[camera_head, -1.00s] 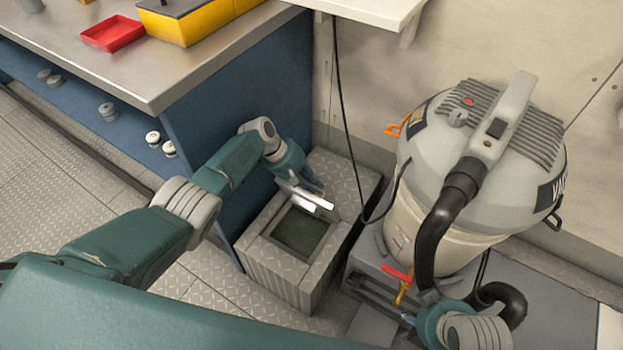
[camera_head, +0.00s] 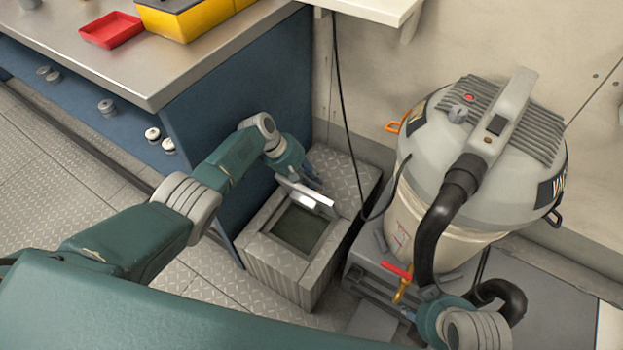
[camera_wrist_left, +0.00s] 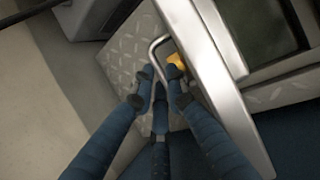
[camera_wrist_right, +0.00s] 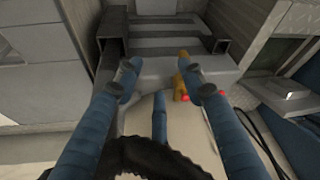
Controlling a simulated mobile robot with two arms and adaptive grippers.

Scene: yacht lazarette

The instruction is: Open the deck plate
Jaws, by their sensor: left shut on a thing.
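The deck plate (camera_head: 309,196) is a metal lid on a low tread-plate box (camera_head: 280,270). It stands tilted up at the back of a dark square opening (camera_head: 298,229). My left gripper (camera_head: 311,179) is behind the raised plate. In the left wrist view, my left fingers (camera_wrist_left: 160,88) are shut at a bent metal handle (camera_wrist_left: 153,50) beside the plate's bright edge (camera_wrist_left: 215,80), with a small orange-yellow piece (camera_wrist_left: 177,62) at the tips. My right gripper (camera_wrist_right: 160,82) is open, its fingers apart near a brass valve (camera_wrist_right: 183,72) with red on it.
A large shop vacuum (camera_head: 475,150) with a black hose (camera_head: 437,230) stands right of the box. A red-handled valve (camera_head: 398,272) is below it. A blue cabinet (camera_head: 235,130) with a metal worktop borders the box on the left. A black cable (camera_head: 345,130) hangs behind.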

